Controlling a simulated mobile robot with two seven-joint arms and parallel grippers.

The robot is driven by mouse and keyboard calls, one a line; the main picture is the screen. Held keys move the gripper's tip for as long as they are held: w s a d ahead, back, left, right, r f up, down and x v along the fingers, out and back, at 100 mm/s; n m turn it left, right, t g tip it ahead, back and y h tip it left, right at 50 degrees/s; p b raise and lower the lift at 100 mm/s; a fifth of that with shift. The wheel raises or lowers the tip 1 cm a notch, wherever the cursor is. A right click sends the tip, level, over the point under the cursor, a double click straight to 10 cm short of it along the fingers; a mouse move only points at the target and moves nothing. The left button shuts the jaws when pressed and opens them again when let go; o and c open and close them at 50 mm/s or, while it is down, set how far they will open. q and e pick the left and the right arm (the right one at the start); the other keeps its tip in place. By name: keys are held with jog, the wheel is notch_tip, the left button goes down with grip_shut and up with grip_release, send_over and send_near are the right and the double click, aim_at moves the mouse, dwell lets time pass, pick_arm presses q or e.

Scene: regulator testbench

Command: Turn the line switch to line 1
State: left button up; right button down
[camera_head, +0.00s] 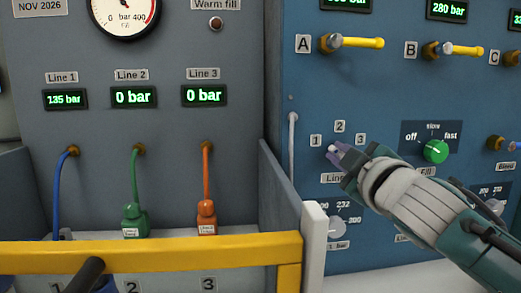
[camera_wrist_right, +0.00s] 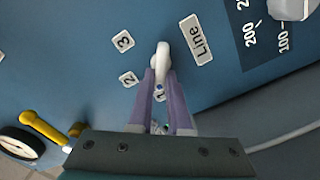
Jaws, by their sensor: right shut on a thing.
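The line switch (camera_wrist_right: 163,50) is a small white knob on the blue panel, with labels 1, 2 and 3 around it and a "Line" label (camera_wrist_right: 201,43) beside it. My right gripper (camera_wrist_right: 163,78) is shut on this knob, with a purple finger on each side. The knob's handle runs between the fingers towards label 1 (camera_wrist_right: 160,92), which shows partly between them. Label 2 (camera_wrist_right: 128,79) and label 3 (camera_wrist_right: 122,41) are to the left. In the head view my right gripper (camera_head: 339,155) covers most of the knob. My left gripper is not in view.
The Line 1 display (camera_head: 65,99) reads 135 bar; the Line 2 display (camera_head: 133,97) and Line 3 display (camera_head: 204,95) read 0 bar. A green fill knob (camera_head: 436,151) is right of the switch. Yellow valve handle A (camera_head: 361,42) is above. A yellow rail (camera_head: 150,254) crosses the lower left.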

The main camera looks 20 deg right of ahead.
jog(key=shift+n, duration=0.5)
jog(key=c, duration=0.9)
grip_release()
jog(key=shift+o, duration=0.2)
jog(key=shift+s+a, duration=0.1)
jog(key=shift+s, duration=0.15)
jog(key=v, duration=0.9)
jog(key=shift+s, duration=0.2)
